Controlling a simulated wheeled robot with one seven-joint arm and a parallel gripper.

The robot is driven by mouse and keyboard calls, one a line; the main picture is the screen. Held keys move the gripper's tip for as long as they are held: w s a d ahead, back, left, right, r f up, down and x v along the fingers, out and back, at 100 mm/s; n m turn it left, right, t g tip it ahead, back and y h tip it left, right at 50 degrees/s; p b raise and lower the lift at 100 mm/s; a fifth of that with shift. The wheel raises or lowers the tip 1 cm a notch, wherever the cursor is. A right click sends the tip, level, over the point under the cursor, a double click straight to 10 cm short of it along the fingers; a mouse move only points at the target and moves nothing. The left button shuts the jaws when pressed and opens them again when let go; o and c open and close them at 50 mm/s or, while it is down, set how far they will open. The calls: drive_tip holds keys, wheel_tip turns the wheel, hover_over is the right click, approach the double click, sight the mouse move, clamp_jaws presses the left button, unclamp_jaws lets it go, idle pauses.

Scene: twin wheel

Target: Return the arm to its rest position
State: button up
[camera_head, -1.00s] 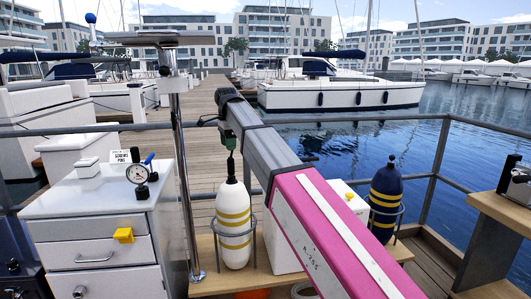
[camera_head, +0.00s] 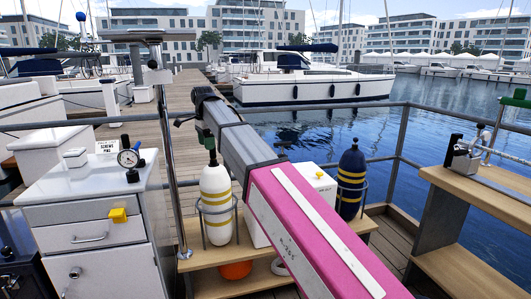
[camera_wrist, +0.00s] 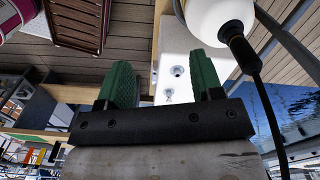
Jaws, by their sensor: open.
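My arm, with a grey link and a pink link, reaches out from the lower right of the head view. My gripper (camera_head: 209,142) is at its far end, pointing down above a white fender with yellow bands (camera_head: 216,195). In the wrist view my gripper (camera_wrist: 165,88) shows two green fingers spread wide apart, with nothing between them. The white fender (camera_wrist: 215,22) also shows at the top of the wrist view. In the head view it stands upright in a ring holder, and my gripper partly covers its top. I cannot tell whether they touch.
A white drawer cabinet (camera_head: 95,215) with a gauge and a metal post (camera_head: 174,150) stand left. A dark blue fender (camera_head: 351,180) and a white box (camera_head: 314,185) are right of my gripper. A wooden bench (camera_head: 485,195) carrying a vise is far right. Railing and water lie beyond.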

drive_tip(key=s+d+f+n, duration=0.2)
drive_tip(key=d+f+n, duration=0.3)
drive_tip(key=d+f, duration=1.85)
drive_tip(key=s+d+f+n, duration=0.6)
drive_tip(key=s+d+f, duration=0.9)
drive_tip(key=d+f, duration=0.3)
drive_tip(key=shift+s+d+f, duration=0.15)
drive_tip(key=shift+f, duration=0.55)
